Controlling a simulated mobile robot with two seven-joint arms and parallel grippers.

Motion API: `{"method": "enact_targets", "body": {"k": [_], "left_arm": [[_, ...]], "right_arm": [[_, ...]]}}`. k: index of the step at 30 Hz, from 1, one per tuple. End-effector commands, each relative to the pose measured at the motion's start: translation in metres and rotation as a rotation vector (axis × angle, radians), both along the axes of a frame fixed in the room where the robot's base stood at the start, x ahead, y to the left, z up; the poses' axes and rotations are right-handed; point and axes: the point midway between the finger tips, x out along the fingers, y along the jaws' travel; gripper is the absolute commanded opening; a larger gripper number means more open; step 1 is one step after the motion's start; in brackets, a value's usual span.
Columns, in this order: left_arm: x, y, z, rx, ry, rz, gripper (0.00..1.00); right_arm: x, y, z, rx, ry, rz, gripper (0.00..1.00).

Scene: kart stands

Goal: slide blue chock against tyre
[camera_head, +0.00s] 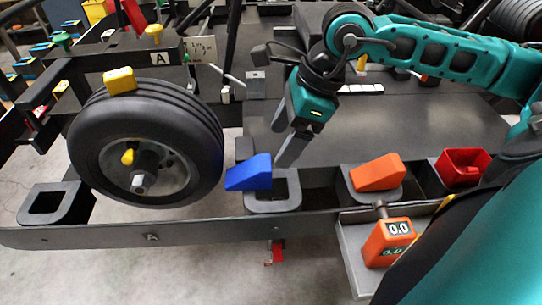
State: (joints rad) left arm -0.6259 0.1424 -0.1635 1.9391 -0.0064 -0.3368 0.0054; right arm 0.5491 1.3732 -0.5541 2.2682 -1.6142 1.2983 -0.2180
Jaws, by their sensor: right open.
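The blue chock (249,174) is a wedge lying on the front rail area, at the left edge of a black square-holed holder (288,206). Its low left end is very close to the right side of the black tyre (203,130); I cannot tell whether they touch. The tyre stands upright on the left with a grey hub. My right gripper (282,147) is open and empty, fingers pointing down, above and just right of the chock, apart from it. My left gripper is not in view.
An orange wedge (378,172) sits in another holder to the right, beside a red bin (462,166). An orange gauge (388,242) reading 0.0 stands in front. A yellow block (120,80) sits on top of the tyre. A long dark rail (110,235) crosses the front.

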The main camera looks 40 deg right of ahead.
Motion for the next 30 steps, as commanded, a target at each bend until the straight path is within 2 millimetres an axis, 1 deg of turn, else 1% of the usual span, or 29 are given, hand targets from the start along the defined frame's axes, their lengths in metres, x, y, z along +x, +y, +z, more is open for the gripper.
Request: {"method": "enact_targets", "body": {"k": [1, 6, 12, 17, 25, 26, 30], "left_arm": [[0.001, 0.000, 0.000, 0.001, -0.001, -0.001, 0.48], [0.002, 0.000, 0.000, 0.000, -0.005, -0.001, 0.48], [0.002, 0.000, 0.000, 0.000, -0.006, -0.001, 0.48], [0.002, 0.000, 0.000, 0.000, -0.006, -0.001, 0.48], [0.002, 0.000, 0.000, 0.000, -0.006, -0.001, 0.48], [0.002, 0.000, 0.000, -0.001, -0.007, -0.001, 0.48], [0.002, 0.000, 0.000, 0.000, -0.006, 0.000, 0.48]], "right_arm": [[0.002, 0.004, -0.011, 0.004, 0.003, 0.001, 0.81], [0.008, 0.014, -0.040, 0.004, 0.004, 0.001, 0.81], [0.014, 0.022, -0.062, 0.002, 0.000, -0.001, 0.81], [0.015, 0.024, -0.069, 0.001, -0.001, 0.000, 0.81], [0.016, 0.024, -0.069, 0.001, -0.001, 0.000, 0.81], [0.016, 0.024, -0.069, 0.001, -0.001, 0.000, 0.80], [0.015, 0.024, -0.069, 0.001, -0.001, 0.000, 0.67]]}}
